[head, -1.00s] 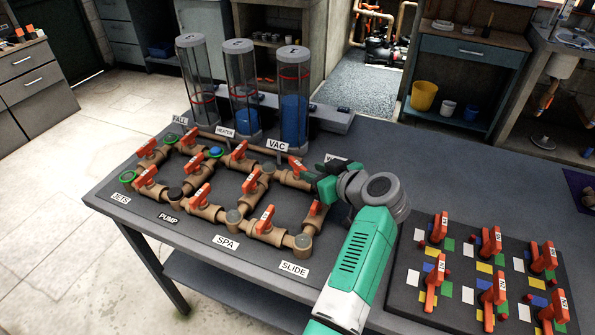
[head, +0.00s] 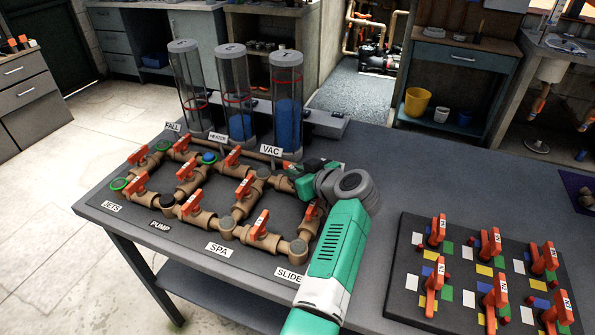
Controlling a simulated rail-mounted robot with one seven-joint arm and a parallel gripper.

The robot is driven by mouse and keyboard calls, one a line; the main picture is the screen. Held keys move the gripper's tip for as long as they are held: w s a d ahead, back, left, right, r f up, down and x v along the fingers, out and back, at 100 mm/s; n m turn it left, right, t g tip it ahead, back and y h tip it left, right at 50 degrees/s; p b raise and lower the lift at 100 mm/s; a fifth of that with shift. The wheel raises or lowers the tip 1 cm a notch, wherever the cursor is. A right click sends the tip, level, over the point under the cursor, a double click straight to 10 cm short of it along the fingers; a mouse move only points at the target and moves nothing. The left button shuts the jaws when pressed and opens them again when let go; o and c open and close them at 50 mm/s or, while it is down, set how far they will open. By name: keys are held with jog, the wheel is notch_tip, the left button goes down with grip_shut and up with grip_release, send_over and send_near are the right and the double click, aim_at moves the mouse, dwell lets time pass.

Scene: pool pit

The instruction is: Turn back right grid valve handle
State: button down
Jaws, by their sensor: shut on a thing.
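The pipe grid (head: 196,216) of tan pipes with orange valve handles lies on a dark mat on the grey table. My green and grey gripper (head: 303,178) is at its back right corner, just right of the VAC label. It is shut on the back right valve handle (head: 292,168). Only a small orange part of this handle shows at the left of the fingers. The rest is hidden by my gripper, so its exact angle cannot be told. The front right handle (head: 308,215) stands close below my gripper, partly behind my arm.
Three clear cylinders (head: 236,92) with red bands stand behind the grid, close to my gripper. A board with several orange valve handles (head: 489,250) lies on the right of the table.

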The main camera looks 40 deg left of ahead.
jog(key=shift+s+r+m+t+p, duration=0.2)
jog(key=shift+m+t+p, duration=0.35)
jog(key=shift+p, duration=0.45)
jog(key=shift+f+h, duration=0.2)
jog(key=shift+h, duration=0.1)
jog(key=c, duration=1.5)
grip_release()
jog(key=p+v, duration=0.2)
jog(key=v, duration=0.5)
jog(key=shift+s+d+r+p, duration=0.1)
jog(key=shift+s+d+p, duration=0.05)
jog(key=shift+d+p, duration=0.25)
